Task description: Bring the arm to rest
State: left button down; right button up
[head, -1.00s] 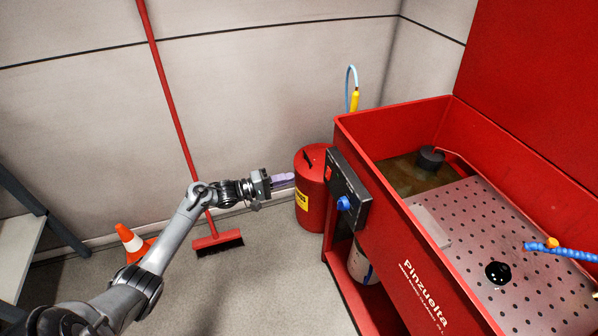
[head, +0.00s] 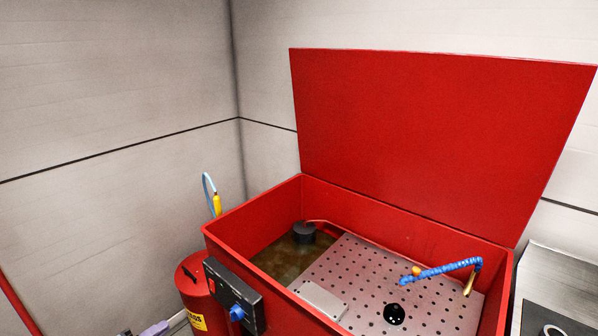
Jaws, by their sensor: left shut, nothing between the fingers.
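Only the tip of my left gripper (head: 154,328) shows, at the bottom edge of the head view, left of the red drum. Its light purple fingers are shut and hold nothing that I can see. The rest of my left arm is below the picture. My right gripper is not in view.
The red parts washer (head: 252,205) stands open, its red lid (head: 430,135) raised. Its perforated tray (head: 362,275) carries a blue hose (head: 440,270) and a black round object (head: 394,314). The control box (head: 235,298) and red drum (head: 196,290) are right of my gripper.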

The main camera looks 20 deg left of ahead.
pick_arm(q)
jog(key=s+d+f+g+h+p, duration=0.1)
jog(key=s+d+f+p, duration=0.2)
jog(key=d, duration=0.4)
jog(key=s+d+f+g+p, duration=0.1)
jog(key=s+d+f, duration=0.1)
jog(key=s+d, duration=0.35)
jog(key=s+d+r+m+g+y+p, duration=0.2)
jog(key=s+d+r+m, duration=0.15)
jog(key=d, duration=0.55)
jog(key=s+d+r+m+g+y+p, duration=0.2)
jog(key=s+d+m+y, duration=0.15)
jog(key=d, duration=0.55)
jog(key=s+a+r+m+g+y, duration=0.25)
jog(key=s+r+m+g, duration=0.25)
jog(key=s+m+g, duration=0.4)
notch_tip(320, 180, up, 38)
jog(key=t+p, duration=0.2)
jog(key=p, duration=3.6)
jog(key=shift+s+d+f+t, duration=0.15)
jog(key=shift+s+t, duration=0.15)
jog(key=shift+s, duration=0.05)
